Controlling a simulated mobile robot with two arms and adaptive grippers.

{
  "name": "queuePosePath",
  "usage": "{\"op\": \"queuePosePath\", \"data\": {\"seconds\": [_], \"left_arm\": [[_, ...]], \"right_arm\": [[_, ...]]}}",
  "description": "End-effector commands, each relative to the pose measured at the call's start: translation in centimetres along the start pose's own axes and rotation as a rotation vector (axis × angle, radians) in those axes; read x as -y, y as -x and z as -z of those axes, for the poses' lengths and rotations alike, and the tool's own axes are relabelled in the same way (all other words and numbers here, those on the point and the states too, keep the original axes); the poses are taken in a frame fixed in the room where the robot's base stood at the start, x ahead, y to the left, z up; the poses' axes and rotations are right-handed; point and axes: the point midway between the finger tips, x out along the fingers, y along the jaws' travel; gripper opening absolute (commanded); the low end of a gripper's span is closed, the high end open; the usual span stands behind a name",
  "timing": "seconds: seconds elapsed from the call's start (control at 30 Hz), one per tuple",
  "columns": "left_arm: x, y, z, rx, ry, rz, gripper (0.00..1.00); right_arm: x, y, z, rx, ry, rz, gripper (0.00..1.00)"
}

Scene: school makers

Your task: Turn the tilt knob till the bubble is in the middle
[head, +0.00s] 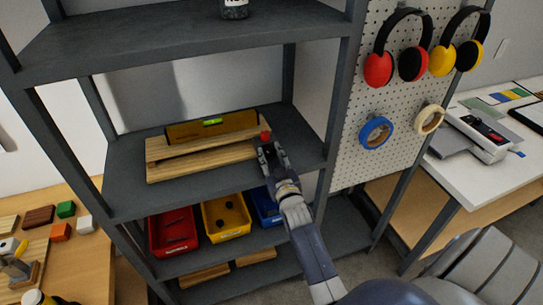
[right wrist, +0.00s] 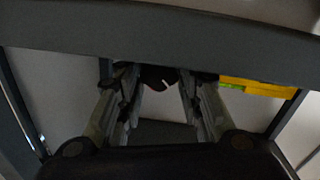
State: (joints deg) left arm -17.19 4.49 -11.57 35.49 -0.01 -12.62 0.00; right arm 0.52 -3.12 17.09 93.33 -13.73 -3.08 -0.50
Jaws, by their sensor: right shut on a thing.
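A yellow spirit level (head: 190,130) with a green vial (head: 212,122) rests on a wooden tilt board (head: 195,160) on the middle shelf. The bubble is too small to make out. The red tilt knob (head: 265,135) is at the board's right end. My right gripper (head: 266,147) reaches in from the front right and is shut on the knob. My left gripper is not in view.
A dark shelf edge (right wrist: 160,35) crosses the right wrist view close above the fingers. Red (head: 172,232), yellow (head: 226,215) and blue (head: 265,205) bins stand on the shelf below. A pegboard (head: 350,140) with earmuffs and tape rolls is at the right.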

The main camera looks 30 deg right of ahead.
Motion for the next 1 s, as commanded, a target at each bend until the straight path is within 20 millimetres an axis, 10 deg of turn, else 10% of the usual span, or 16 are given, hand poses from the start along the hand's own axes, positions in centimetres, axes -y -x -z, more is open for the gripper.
{"op": "queuePosePath", "data": {"seconds": [1.0], "left_arm": [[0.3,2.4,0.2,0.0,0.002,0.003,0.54]], "right_arm": [[-0.2,0.0,0.1,0.037,-0.494,0.008,0.09]]}}
